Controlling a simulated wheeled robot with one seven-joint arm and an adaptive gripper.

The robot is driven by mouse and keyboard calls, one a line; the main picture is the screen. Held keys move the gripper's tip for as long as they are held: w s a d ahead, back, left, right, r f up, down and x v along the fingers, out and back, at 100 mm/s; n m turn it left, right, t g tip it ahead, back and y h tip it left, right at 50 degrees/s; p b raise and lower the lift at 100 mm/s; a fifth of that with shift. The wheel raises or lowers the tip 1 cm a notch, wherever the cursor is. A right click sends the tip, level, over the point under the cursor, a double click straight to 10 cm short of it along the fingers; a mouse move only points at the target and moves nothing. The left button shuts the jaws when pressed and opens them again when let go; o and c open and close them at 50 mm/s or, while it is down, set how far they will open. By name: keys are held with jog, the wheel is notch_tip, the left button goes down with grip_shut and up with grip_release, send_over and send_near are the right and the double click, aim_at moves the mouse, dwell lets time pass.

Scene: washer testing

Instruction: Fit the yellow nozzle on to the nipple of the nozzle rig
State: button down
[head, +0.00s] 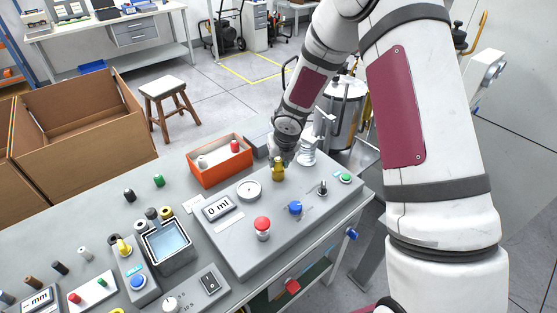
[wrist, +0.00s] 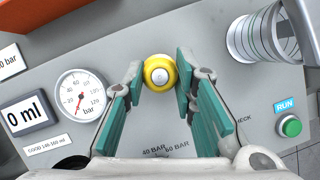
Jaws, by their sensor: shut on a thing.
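The yellow nozzle (wrist: 160,72) is between the teal fingertips of my gripper (wrist: 157,76) in the wrist view, seen end-on with a pale round centre. My gripper is shut on it from both sides. In the head view the nozzle (head: 278,170) shows as a dark yellow upright piece over the back of the grey nozzle rig (head: 225,247). My gripper (head: 283,157) is just above and behind it there, small and partly hidden. The nipple is not visible; I cannot tell whether the nozzle is seated on it or only above it.
A clear cylinder (wrist: 262,38) stands right of my gripper. An orange bin (head: 222,173) sits behind the rig.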

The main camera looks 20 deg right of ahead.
jog(key=c, duration=1.2)
grip_release()
jog(key=shift+r, duration=0.1)
jog(key=s+d+r+m+h, duration=0.2)
jog(key=s+r+m, duration=0.7)
jog(key=r, duration=0.4)
jog(key=s+d+r+m+h, duration=0.1)
jog(key=s+d+r+m, duration=0.1)
jog(key=s+r+m, duration=0.9)
jog(key=s+a+r+m+y, duration=0.1)
jog(key=s+r+m, duration=0.1)
jog(key=s+m, duration=0.3)
jog(key=s+a+r+m+y, duration=0.1)
jog(key=s+r+m, duration=0.2)
jog(key=m, duration=0.3)
jog(key=s+a+r+m, duration=0.2)
jog(key=s+m, duration=0.3)
jog(key=s, duration=0.1)
jog(key=shift+s+r+t+y, duration=0.2)
jog(key=shift+s+t+y, duration=0.15)
jog(key=shift+t+y, duration=0.05)
